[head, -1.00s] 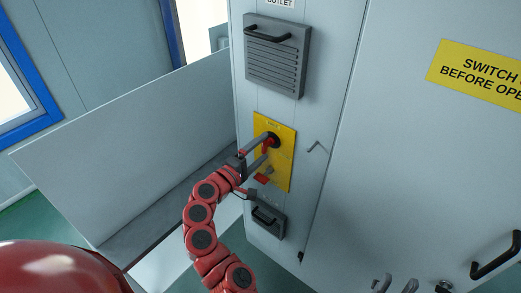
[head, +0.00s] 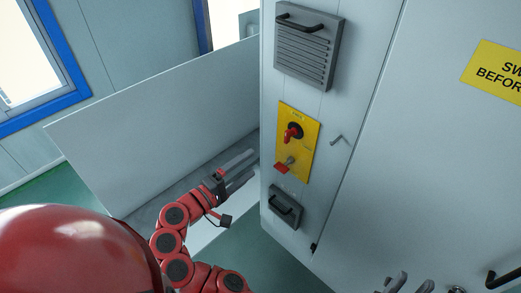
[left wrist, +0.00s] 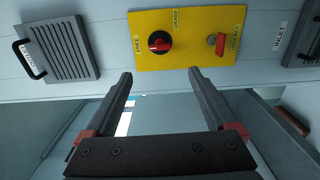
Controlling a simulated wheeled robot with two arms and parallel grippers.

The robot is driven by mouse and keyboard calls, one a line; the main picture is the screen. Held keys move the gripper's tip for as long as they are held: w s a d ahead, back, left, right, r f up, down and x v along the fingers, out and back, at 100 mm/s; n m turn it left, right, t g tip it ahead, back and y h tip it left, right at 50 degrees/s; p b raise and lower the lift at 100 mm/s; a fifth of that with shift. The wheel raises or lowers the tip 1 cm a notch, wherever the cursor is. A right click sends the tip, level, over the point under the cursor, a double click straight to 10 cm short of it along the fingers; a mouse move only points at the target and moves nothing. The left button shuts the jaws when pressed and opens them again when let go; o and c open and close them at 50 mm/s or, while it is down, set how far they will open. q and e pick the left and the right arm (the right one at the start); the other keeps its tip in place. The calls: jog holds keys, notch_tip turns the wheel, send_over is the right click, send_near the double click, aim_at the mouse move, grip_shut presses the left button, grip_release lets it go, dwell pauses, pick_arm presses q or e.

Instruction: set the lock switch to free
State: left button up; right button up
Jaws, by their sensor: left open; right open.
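The lock switch (head: 294,131) is a black round knob with a red handle on a yellow panel (head: 313,147). In the left wrist view the switch (left wrist: 160,42) has its red handle lying towards the FREE label, with LOCKED printed above and to the right. My left gripper (head: 254,164) is open and empty, left of and below the panel, apart from the switch. In the left wrist view its spread fingers (left wrist: 160,74) stand below the panel, with nothing between them. My right gripper (head: 411,280) shows only as grey fingertips at the bottom edge, apart and open.
A red lockout piece (head: 283,167) sits below the switch. A louvred vent (head: 309,48) with a black handle is above the panel, and a grey handled box (head: 285,208) is below. A pale low wall (head: 160,115) stands left.

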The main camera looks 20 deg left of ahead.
pick_arm(q)
jog(key=shift+v, duration=1.2)
jog(key=shift+f, duration=0.1)
